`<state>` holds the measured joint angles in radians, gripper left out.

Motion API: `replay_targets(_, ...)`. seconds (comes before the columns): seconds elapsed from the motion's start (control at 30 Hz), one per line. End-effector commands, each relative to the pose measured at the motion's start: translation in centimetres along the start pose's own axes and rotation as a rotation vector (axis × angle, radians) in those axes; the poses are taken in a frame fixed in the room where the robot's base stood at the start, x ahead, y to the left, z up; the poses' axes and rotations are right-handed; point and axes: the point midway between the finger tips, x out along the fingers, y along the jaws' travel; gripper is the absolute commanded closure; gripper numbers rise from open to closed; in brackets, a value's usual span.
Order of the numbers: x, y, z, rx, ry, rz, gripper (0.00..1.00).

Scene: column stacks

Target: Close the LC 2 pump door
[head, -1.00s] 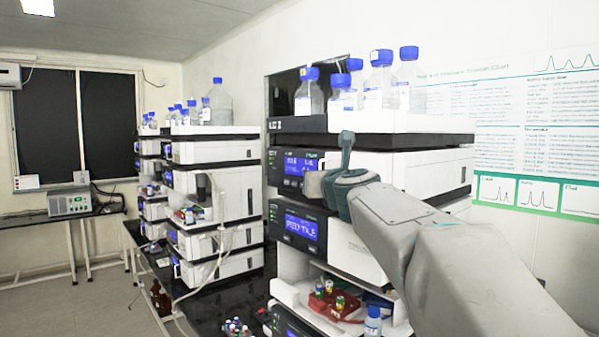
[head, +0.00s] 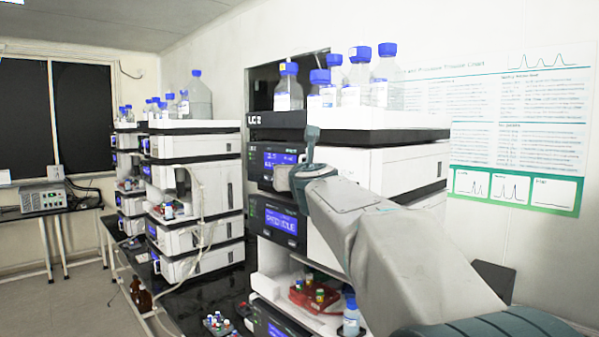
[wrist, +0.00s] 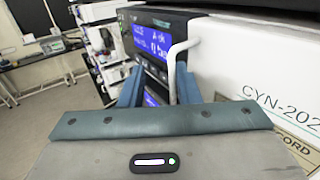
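The LC 2 stack (head: 350,125) stands at centre right in the head view, its label on the dark top strip. Its upper display module has a dark face with a lit blue screen (head: 281,159) and a white panel (head: 352,163) to the right. In the wrist view a white panel (wrist: 262,72) carries lettering. A thin, bent white handle (wrist: 173,75) stands out by the dark face. My gripper (wrist: 158,88) has its two blue fingers apart, with the handle appearing between them. Contact cannot be told.
Blue-capped bottles (head: 385,75) stand on top of the stack. A red vial tray (head: 314,296) and a small bottle (head: 351,318) sit low on it, below my arm. Another stack (head: 195,190) stands to the left. Open floor (head: 40,300) lies at far left.

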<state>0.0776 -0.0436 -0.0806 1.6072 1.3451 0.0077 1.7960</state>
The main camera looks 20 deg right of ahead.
Motion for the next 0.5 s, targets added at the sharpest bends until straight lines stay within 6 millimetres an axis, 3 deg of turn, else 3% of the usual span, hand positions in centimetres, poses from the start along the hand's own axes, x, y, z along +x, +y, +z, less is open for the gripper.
replay_targets(0.3, -0.1, -0.6, -0.3, 0.000, 0.004, -0.010, 0.72)
replay_targets(0.5, -2.1, -0.6, -0.2, 0.001, 0.003, -0.011, 0.72)
